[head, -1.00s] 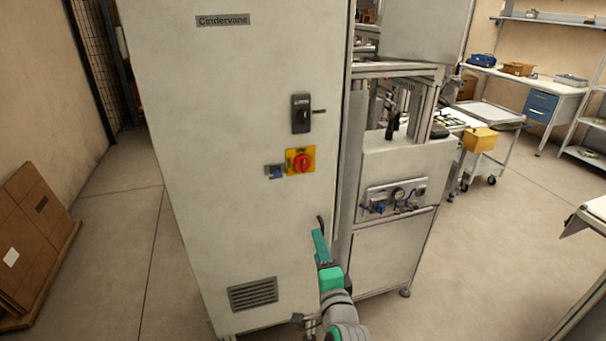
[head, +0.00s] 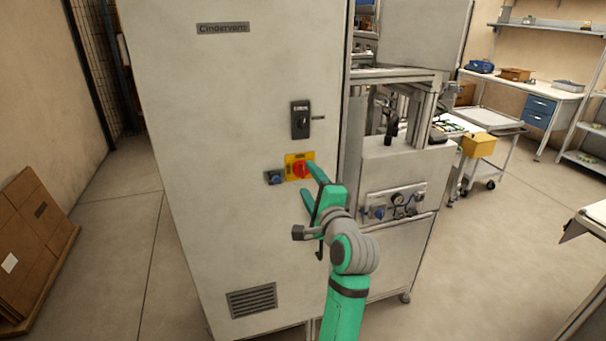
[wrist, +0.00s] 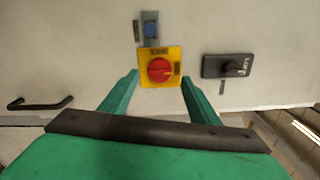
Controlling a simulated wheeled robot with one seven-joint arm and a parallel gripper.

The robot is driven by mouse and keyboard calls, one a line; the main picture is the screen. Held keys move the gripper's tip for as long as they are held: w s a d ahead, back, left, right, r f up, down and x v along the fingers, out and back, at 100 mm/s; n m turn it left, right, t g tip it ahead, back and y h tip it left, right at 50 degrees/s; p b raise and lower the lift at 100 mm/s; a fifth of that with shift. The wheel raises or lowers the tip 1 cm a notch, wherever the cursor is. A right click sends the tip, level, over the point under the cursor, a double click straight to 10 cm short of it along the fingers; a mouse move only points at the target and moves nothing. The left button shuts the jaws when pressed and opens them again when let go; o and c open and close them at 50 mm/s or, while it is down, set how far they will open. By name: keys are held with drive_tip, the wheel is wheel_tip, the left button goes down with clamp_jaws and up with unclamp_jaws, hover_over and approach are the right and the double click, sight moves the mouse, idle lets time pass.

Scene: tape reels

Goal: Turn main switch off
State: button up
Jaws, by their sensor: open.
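The main switch, a red rotary knob (head: 300,170) on a yellow plate (head: 291,160), is on the front of the grey cabinet (head: 220,120). In the wrist view the red knob (wrist: 160,69) sits straight ahead, between and beyond my two green fingers. My gripper (head: 311,181) is open and empty, just below and right of the knob in the head view. The fingers (wrist: 160,84) appear apart from the knob; the exact gap to the panel cannot be told. A fingertip comes close to the plate's right edge in the head view.
A small blue-fronted device (head: 274,178) is left of the plate. A machine with a gauge panel (head: 395,201) stands at the right.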

sight(304, 172)
drive_tip(key=shift+x, duration=2.7)
drive_tip(key=shift+d, duration=0.2)
drive_tip(key=shift+c, duration=0.9)
drive_tip(key=shift+s+a, duration=0.15)
drive_tip(key=shift+a, duration=0.2)
drive_tip(key=c, duration=0.9)
